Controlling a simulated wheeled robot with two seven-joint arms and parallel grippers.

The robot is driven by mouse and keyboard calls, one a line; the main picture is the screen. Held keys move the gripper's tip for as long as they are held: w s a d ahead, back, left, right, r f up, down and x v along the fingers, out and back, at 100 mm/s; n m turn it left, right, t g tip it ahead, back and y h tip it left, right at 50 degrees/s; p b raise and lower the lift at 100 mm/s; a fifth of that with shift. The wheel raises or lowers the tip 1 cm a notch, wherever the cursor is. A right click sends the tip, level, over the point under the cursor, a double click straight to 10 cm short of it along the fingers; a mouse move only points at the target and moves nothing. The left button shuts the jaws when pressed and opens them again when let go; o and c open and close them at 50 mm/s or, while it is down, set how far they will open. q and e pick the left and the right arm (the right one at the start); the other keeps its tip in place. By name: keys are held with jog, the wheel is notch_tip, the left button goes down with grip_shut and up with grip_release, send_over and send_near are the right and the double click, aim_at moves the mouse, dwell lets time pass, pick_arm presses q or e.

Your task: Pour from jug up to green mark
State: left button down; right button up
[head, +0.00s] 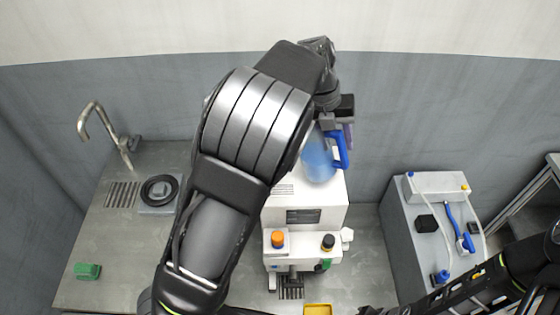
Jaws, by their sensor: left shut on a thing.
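A translucent blue jug (317,160) with a solid blue handle (341,150) is above or on top of a white machine (330,205); I cannot tell whether it touches. My left gripper (341,128) is at the jug's handle and shut on it, with the arm reaching up across the middle of the view. The arm hides part of the jug's left side. I cannot make out a green mark or the liquid level. My right arm comes in at the lower right, and its gripper is not clearly visible.
A sink tap (105,130) and a black ring (159,190) are on the left counter, with a green block (88,270) nearer. A grey unit with a blue-handled hose (462,235) stands on the right. A yellow item (318,310) is at the bottom edge.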

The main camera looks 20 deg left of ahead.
pick_arm(q)
jog(key=shift+f, duration=0.1)
jog(key=shift+a+f+y, duration=0.35)
jog(key=shift+f+y, duration=0.25)
jog(key=shift+y, duration=0.25)
jog(key=shift+a+f+y, duration=0.35)
jog(key=shift+f+y, duration=0.2)
jog(key=shift+y, duration=0.3)
jog(key=shift+w, duration=0.1)
jog(key=shift+r, duration=3)
